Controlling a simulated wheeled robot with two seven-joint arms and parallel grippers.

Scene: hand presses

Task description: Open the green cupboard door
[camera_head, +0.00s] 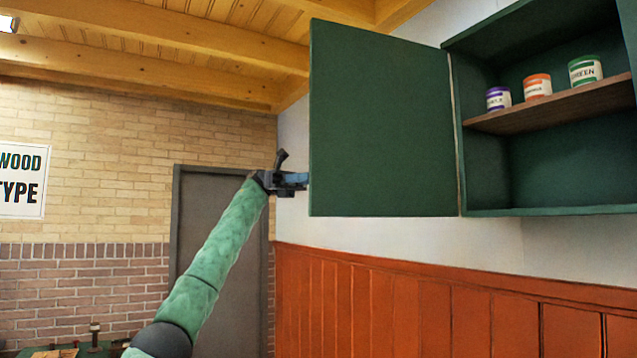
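The green cupboard door (382,125) stands wide open, swung out to the left from its hinge side at the cupboard's left edge. The green cupboard (570,170) is open to view on the right. My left gripper (296,181) is at the door's free left edge, in the lower part of its height. Its tips meet the door's edge in the picture. I cannot tell whether they touch it, or whether the fingers are open or shut. No handle shows on the visible face of the door. My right gripper is not in view.
A brown shelf (555,105) in the cupboard carries a purple can (498,99), an orange can (537,87) and a green can (585,71). Orange-red wall panelling (430,310) runs below. A grey room door (225,290) stands behind my arm.

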